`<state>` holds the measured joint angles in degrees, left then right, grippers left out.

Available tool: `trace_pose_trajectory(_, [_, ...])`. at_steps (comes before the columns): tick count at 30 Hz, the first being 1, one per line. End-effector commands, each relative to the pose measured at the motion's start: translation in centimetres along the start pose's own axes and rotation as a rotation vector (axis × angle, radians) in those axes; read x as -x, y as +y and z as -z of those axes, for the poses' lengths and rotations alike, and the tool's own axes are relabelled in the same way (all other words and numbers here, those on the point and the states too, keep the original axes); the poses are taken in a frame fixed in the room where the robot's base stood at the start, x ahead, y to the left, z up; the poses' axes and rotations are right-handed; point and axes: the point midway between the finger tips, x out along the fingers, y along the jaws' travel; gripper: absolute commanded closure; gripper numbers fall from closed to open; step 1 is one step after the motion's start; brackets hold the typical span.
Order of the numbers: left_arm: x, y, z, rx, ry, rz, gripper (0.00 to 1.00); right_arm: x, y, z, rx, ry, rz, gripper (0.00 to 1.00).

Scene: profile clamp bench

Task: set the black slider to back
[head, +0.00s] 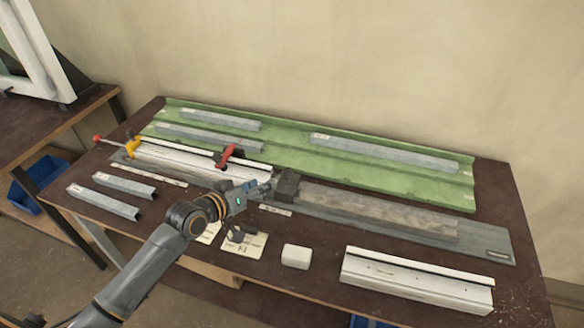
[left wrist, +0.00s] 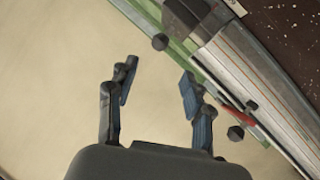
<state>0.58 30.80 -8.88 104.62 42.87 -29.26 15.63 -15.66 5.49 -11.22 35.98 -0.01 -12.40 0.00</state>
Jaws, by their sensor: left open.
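The black slider, a dark block (head: 287,184), sits on the long grey rail (head: 487,240) at the left end of a grey bar, just right of my gripper in the head view. A dark block that looks like it shows at the top of the left wrist view (left wrist: 186,14). My left gripper (head: 266,186) is beside the slider; in the head view I cannot tell whether they touch. In the left wrist view its fingers (left wrist: 157,82) are apart, with nothing between them. My right gripper is not in view.
A red clamp (head: 229,155) and a yellow clamp (head: 132,148) are on the white profile at left. A green tray (head: 390,190) with grey profiles lies behind.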

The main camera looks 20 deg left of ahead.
Motion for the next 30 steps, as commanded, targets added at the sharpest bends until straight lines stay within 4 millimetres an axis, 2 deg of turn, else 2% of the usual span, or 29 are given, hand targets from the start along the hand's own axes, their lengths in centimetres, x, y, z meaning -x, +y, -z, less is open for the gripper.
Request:
trace_pose_trajectory(4, [-2.7, 0.1, 0.3, 0.001, 0.002, 0.000, 0.49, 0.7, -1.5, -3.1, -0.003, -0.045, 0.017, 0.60])
trace_pose_trajectory(8, [-5.4, 0.1, 0.1, 0.001, 0.000, 0.000, 0.49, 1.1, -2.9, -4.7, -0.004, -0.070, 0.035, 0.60])
trace_pose_trajectory(11, [-7.3, 0.2, 0.2, 0.000, 0.000, -0.001, 0.49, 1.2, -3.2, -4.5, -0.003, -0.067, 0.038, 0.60])
trace_pose_trajectory(19, [-11.3, 0.1, 0.0, -0.001, 0.000, -0.001, 0.49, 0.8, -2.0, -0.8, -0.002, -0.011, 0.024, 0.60])
trace_pose_trajectory(24, [-12.4, 0.1, 0.0, -0.002, -0.001, 0.000, 0.49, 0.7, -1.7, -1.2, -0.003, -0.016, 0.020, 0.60])
trace_pose_trajectory(30, [-12.6, 0.1, -0.1, -0.003, -0.001, 0.000, 0.49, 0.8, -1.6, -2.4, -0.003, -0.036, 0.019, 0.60])
